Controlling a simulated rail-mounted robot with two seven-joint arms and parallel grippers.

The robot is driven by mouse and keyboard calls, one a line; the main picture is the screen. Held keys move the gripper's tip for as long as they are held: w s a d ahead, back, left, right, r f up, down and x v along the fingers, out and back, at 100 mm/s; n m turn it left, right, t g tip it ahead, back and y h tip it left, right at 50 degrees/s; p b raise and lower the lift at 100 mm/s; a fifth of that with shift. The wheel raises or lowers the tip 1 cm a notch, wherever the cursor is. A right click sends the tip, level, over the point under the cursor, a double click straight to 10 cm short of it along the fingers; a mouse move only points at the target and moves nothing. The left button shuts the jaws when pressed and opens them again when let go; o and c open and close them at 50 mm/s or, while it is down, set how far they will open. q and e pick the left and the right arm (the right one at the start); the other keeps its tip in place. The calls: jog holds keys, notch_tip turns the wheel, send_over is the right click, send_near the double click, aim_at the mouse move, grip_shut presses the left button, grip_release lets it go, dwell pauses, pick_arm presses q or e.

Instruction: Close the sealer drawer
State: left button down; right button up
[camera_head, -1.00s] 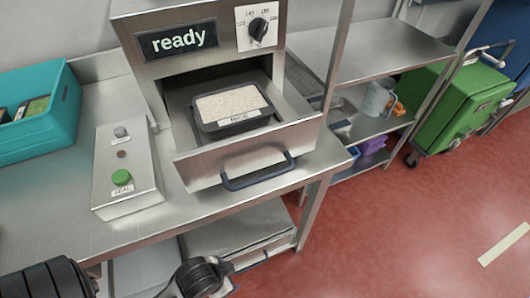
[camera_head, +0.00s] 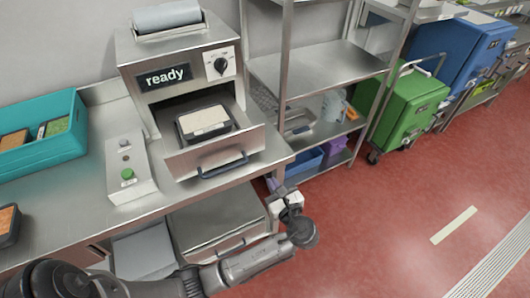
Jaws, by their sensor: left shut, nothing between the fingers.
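The sealer (camera_head: 190,57) is a steel machine on the bench with a "ready" display. Its drawer (camera_head: 258,142) is pulled out toward me, with a dark bar handle (camera_head: 222,166) on its front. A black tray (camera_head: 206,133) of pale grains with a label sits inside the drawer. My left gripper (camera_head: 282,191) is shut and empty. In the picture it is below and right of the drawer handle, apart from it, near the bench's front right corner. My right gripper is not in view.
A control box (camera_head: 130,170) with a green button stands left of the drawer. A teal crate (camera_head: 60,150) is at the left. A steel shelf rack (camera_head: 325,70) and a green cart (camera_head: 408,108) stand to the right. The red floor at right is mostly clear.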

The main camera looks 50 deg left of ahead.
pick_arm(q)
jog(key=r, duration=0.1)
jog(key=b, duration=0.3)
send_near(251, 145)
jog(key=x, duration=0.6)
jog(key=shift+a, duration=0.1)
jog(key=shift+w+a, duration=0.2)
jog(key=shift+a, duration=0.45)
